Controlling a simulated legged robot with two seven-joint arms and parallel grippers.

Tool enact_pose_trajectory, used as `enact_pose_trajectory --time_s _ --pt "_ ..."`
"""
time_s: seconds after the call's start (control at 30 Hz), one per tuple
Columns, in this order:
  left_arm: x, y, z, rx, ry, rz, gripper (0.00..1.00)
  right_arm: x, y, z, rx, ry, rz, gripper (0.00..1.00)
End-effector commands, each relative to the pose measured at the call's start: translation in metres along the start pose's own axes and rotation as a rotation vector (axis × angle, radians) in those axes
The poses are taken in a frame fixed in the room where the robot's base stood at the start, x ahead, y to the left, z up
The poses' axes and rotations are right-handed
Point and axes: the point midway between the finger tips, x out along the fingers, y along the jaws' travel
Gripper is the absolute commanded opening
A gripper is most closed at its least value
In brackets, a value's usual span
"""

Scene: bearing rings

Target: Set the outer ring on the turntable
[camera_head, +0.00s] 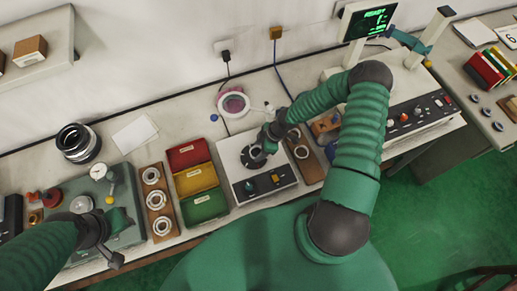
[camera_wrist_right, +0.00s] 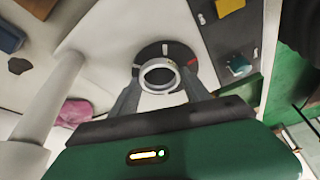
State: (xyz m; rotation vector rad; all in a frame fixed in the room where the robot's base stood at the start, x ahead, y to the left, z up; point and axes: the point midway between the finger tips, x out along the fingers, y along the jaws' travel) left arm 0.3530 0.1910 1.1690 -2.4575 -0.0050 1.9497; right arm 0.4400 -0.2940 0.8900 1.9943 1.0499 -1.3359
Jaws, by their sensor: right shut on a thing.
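My right gripper (camera_head: 261,148) is over the turntable, a dark disc (camera_head: 250,163) on a white-topped unit (camera_head: 237,150). In the right wrist view, the gripper (camera_wrist_right: 160,88) is shut on a shiny metal outer ring (camera_wrist_right: 159,65). The ring lies flat over the dark turntable disc (camera_wrist_right: 182,52), which has pale and red marks. I cannot tell whether the ring touches the disc. My left gripper (camera_head: 108,244) is at the lower left by a green-grey machine; its jaw opening is unclear.
A wooden tray (camera_head: 147,187) with pale rings stands left of red, yellow and green bins (camera_head: 193,180). Another wooden tray (camera_head: 311,171) with rings is just right of the turntable unit. A stack of dark rings (camera_head: 76,141) stands at the back left. A magnifier (camera_head: 233,103) stands behind.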

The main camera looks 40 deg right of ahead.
Motion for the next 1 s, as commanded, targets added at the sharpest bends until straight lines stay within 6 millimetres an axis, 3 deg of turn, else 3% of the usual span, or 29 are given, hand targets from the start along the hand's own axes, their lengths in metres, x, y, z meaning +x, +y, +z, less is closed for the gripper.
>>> enact_pose_trajectory --time_s 1.0 --pt "0.003 0.000 0.001 0.000 0.000 0.000 0.36 0.004 -0.009 -0.011 -0.001 0.000 0.000 0.12"
